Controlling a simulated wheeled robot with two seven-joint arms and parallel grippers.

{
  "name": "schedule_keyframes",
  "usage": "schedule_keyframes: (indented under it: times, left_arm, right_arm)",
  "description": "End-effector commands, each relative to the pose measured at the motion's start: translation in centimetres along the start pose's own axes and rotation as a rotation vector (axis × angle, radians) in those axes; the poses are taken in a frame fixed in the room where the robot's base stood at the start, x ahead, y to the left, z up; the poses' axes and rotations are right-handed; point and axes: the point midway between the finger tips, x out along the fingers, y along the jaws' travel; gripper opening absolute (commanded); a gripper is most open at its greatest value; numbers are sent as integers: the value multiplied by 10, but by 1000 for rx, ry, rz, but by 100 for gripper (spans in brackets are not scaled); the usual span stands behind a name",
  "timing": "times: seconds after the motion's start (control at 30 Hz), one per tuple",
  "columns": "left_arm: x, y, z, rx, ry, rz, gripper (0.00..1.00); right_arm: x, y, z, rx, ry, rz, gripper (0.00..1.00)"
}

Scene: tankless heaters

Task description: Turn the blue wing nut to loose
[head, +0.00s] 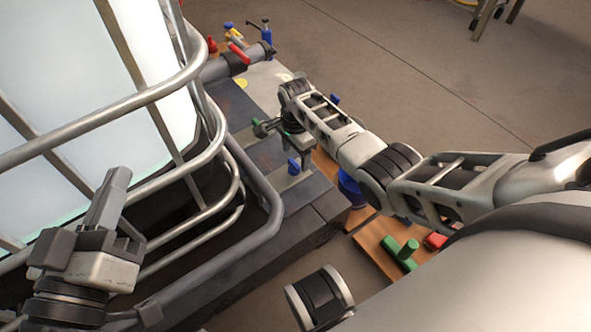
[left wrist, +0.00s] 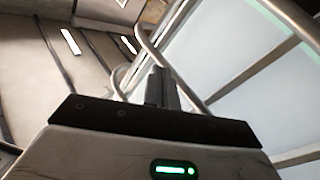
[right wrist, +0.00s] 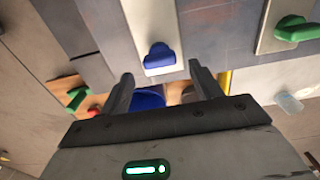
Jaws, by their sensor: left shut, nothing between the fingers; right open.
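The blue wing nut (head: 293,168) sits on a light plate on the grey block, just beyond my right gripper's fingers. In the right wrist view the blue wing nut (right wrist: 160,57) is upright in the picture and lies just ahead of the gap between the fingers, apart from them. My right gripper (right wrist: 163,85) is open and empty; it also shows in the head view (head: 294,150), partly hidden by its own wrist. My left gripper (head: 119,175) is shut and empty beside the white tank's cage; its closed fingers show in the left wrist view (left wrist: 157,82).
A green wing nut (right wrist: 297,29) sits on a neighbouring plate. Metal cage bars (head: 150,90) surround the white tank (head: 60,100) close to my left arm. A blue cylinder (head: 350,188) and a wooden board with green (head: 408,258) and red pieces lie on the right.

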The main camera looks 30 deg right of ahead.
Motion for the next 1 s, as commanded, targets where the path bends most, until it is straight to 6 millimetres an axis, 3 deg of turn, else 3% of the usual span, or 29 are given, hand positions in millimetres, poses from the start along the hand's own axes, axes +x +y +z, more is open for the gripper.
schedule_keyframes:
  times: [0.1,0.3,0.7,0.87,1.0]
  left_arm:
    - [7,0,-19,151,136,39,0]
    - [9,8,-45,314,291,85,0]
    - [8,13,-56,367,344,100,0]
    - [8,13,-56,366,344,100,0]
    - [8,13,-56,366,344,100,0]
  right_arm:
    - [22,-1,0,1,0,-1,64]
    - [39,-1,0,1,-1,-2,64]
    - [42,-1,0,1,0,-2,64]
    - [42,-1,0,1,0,-2,22]
    - [42,0,0,0,0,-1,19]
